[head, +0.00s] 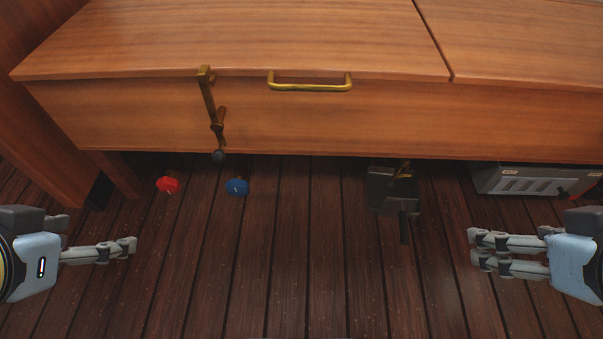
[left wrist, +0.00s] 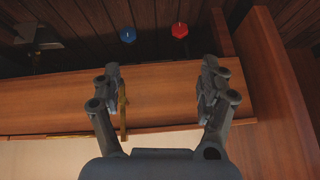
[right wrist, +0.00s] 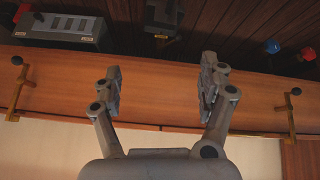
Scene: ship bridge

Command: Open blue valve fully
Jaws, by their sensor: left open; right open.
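The blue valve (head: 237,186) is a small blue knob under the front edge of the wooden console, left of the middle in the head view. It also shows at the top of the left wrist view (left wrist: 128,34) and at the right of the right wrist view (right wrist: 272,46). My left gripper (head: 128,248) is open and empty, left of the valve and apart from it. My right gripper (head: 478,250) is open and empty, far to the right of the valve. Both grippers point inward in the head view.
A red valve (head: 167,184) sits just left of the blue one. A brass lever (head: 210,105) hangs on the console front (head: 330,122), near a brass handle (head: 310,86). A dark pedal-like box (head: 390,190) and a grey box (head: 530,181) are at right. Floor between the grippers is clear.

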